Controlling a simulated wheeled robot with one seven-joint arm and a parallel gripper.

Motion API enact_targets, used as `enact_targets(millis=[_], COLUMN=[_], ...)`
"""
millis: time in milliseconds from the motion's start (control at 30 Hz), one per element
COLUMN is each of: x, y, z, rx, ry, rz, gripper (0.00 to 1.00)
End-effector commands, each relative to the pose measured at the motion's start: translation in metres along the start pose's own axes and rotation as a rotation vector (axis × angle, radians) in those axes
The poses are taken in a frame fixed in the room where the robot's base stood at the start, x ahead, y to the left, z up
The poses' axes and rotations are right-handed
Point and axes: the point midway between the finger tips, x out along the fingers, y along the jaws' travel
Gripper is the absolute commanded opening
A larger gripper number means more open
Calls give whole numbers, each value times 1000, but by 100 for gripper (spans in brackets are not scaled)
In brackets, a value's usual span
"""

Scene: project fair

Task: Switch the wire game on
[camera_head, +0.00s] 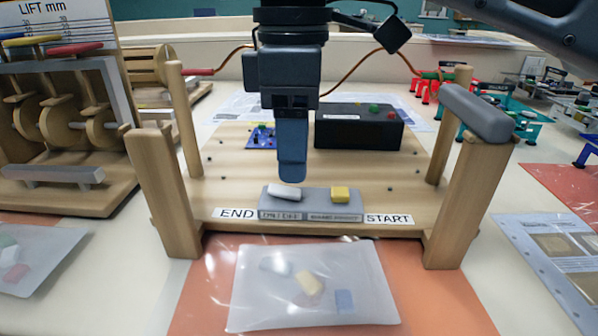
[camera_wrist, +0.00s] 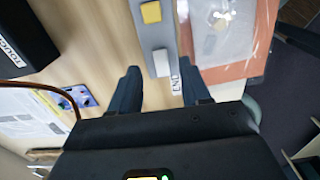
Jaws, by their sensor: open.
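The wire game is a wooden board (camera_head: 225,170) with wooden posts and END and START labels. At its front edge lies a grey switch panel (camera_head: 310,200) with a white rocker switch (camera_head: 284,191) on the left, above a label that seems to read ON/OFF, and a yellow button (camera_head: 340,194) on the right. My gripper (camera_head: 291,180) points down just above and behind the white switch. In the wrist view my gripper (camera_wrist: 160,86) is open and empty, with the white switch (camera_wrist: 161,63) near the gap between its fingertips. Whether a finger touches it I cannot tell.
A black box (camera_head: 358,130) with red and green buttons and a blue circuit board (camera_head: 262,137) sit behind the panel. Wooden posts (camera_head: 165,190) flank it; a grey bar (camera_head: 477,113) rests on the right ones. A clear pouch (camera_head: 310,315) lies in front. A cam model (camera_head: 60,195) stands left.

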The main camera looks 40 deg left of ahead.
Motion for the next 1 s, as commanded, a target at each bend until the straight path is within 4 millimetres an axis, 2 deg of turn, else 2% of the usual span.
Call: enact_targets(millis=[100, 233, 633, 1000], x=[20, 32, 39, 39], y=[0, 0, 0, 0], z=[1, 0, 0, 0], rx=[1, 1, 0, 1], ry=[-1, 0, 0, 0], rz=[-1, 0, 0, 0], gripper=[47, 47, 46, 10])
